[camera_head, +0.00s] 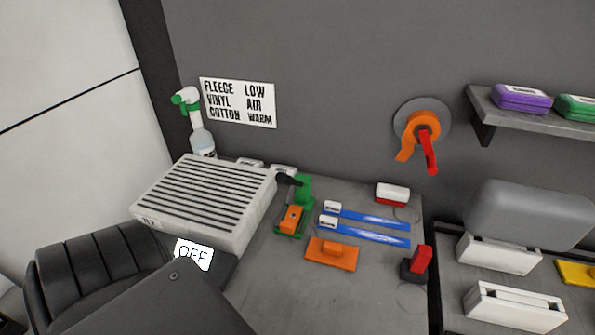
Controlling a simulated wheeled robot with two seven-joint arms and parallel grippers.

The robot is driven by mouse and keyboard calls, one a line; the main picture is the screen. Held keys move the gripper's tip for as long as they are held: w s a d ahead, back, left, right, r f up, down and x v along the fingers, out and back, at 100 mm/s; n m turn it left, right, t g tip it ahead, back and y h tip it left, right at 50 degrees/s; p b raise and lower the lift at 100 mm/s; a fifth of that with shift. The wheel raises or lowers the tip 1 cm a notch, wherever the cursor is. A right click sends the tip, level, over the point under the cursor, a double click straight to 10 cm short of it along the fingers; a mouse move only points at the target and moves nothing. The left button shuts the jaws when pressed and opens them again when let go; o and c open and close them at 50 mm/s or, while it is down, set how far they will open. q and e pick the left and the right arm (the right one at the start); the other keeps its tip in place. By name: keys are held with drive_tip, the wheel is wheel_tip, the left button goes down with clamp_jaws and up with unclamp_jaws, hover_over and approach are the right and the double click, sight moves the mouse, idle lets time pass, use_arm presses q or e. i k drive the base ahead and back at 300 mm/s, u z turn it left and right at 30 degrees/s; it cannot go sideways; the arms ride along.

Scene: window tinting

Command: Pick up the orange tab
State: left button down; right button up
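Two orange pieces lie on the grey table. A small orange piece (291,217) sits in a green holder (303,190), beside the white slatted box. A wider flat orange piece (331,254) with a raised ridge lies nearer the front. I cannot tell which one is the orange tab. An orange strip (405,150) also hangs from an orange roll with a red handle on the wall. Nothing is touching these pieces.
A white slatted box (205,200) stands at left, with an "OFF" sign (193,254) below it. Blue strips (370,229) with white ends lie right of the orange pieces. A red-handled black block (417,265) stands at the table's right. The front table is clear.

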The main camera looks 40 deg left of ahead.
sight(289, 225)
drive_tip(key=u, duration=1.95)
drive_tip(key=k, duration=1.8)
drive_tip(key=z, duration=0.85)
drive_tip(key=i, duration=1)
drive_tip(key=u, duration=0.05)
